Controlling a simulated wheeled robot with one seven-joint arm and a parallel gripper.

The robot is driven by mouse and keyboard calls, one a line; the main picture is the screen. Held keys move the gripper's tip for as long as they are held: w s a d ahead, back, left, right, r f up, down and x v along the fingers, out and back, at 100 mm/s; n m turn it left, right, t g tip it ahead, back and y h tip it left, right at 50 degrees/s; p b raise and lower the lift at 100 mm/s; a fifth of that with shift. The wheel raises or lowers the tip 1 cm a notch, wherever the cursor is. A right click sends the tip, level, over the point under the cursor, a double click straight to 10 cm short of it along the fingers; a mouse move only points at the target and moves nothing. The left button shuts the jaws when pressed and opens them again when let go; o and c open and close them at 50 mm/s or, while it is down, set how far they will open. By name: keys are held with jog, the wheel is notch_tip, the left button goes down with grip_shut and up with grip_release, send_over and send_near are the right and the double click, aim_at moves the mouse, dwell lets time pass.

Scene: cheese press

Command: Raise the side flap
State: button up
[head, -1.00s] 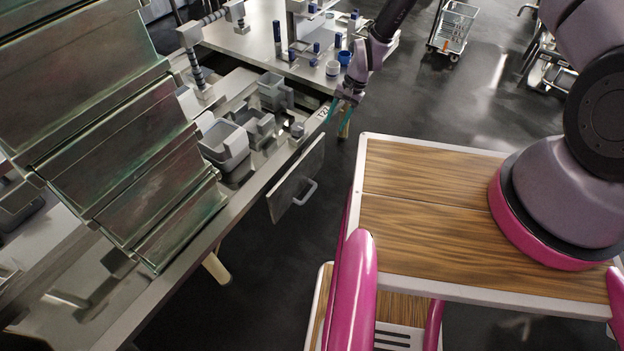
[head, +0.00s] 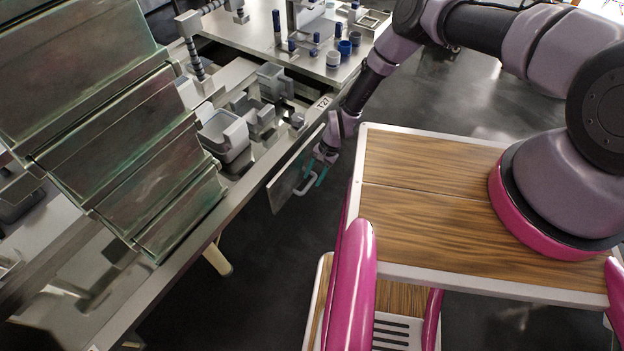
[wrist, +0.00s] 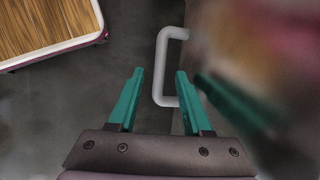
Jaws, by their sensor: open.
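The side flap (head: 283,182) is a grey panel that hangs down from the near edge of the workbench, with a pale U-shaped handle (head: 307,184) on its outer face. In the wrist view the handle (wrist: 162,68) stands out from the blurred flap (wrist: 200,40) at the right. My gripper (head: 318,170) is at the handle in the head view. In the wrist view my gripper (wrist: 158,75) has its two teal fingers apart, and the handle's lower part lies near and between the fingertips. I cannot tell whether they touch it.
The workbench (head: 250,195) carries grey containers (head: 223,135) and a large stepped metal panel (head: 100,100) at the left. My wood-topped base is at the right. Dark floor (head: 265,270) lies between base and bench.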

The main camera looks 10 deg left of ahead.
jog(key=shift+x, duration=0.95)
grip_shut()
dwell(0.8)
